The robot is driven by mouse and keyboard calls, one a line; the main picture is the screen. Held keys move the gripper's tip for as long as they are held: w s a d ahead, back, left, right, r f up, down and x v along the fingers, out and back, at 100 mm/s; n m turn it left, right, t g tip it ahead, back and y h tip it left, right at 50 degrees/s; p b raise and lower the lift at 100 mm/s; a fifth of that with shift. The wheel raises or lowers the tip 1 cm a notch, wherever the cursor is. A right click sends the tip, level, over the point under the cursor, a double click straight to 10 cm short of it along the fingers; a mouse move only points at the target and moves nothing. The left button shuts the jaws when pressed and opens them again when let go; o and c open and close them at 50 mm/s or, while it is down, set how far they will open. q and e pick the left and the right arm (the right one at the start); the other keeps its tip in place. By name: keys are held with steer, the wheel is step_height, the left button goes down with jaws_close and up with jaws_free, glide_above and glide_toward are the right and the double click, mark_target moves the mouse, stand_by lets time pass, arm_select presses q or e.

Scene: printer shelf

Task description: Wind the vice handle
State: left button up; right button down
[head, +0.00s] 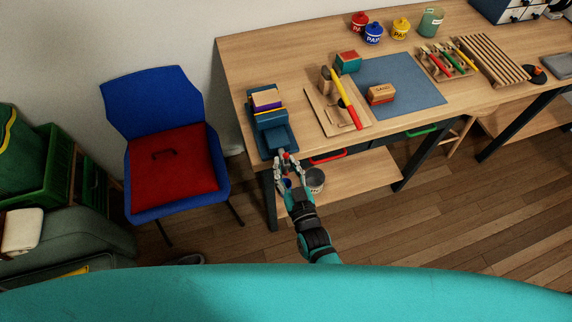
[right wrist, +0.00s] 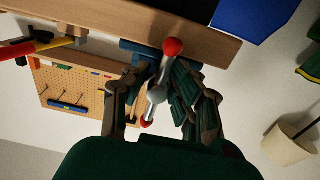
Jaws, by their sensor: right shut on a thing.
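The blue vice (head: 271,140) is fixed at the left end of the wooden bench, with wood-coloured and purple pieces between its jaws. Its handle (head: 287,156) is at the front, over the bench edge. In the right wrist view the handle (right wrist: 164,68) is a grey bar with red ball ends, lying tilted across a round grey hub (right wrist: 157,95). My right gripper (head: 289,172) is at the handle, its fingers on both sides of it, shut on it. My left gripper is not in view.
A wooden board (head: 322,117) with a yellow-and-red-handled hammer (head: 344,98) lies right of the vice. A grey bucket (head: 315,181) stands below the bench, close to my right gripper. A blue chair (head: 155,99) with a red cushion stands left. The bench top (head: 290,62) is clear behind.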

steer(key=shift+s+f, duration=0.1)
steer(key=shift+f, duration=0.05)
steer(key=c, duration=1.3)
jaws_free()
steer(key=shift+c, duration=0.2)
steer(key=v, duration=1.2)
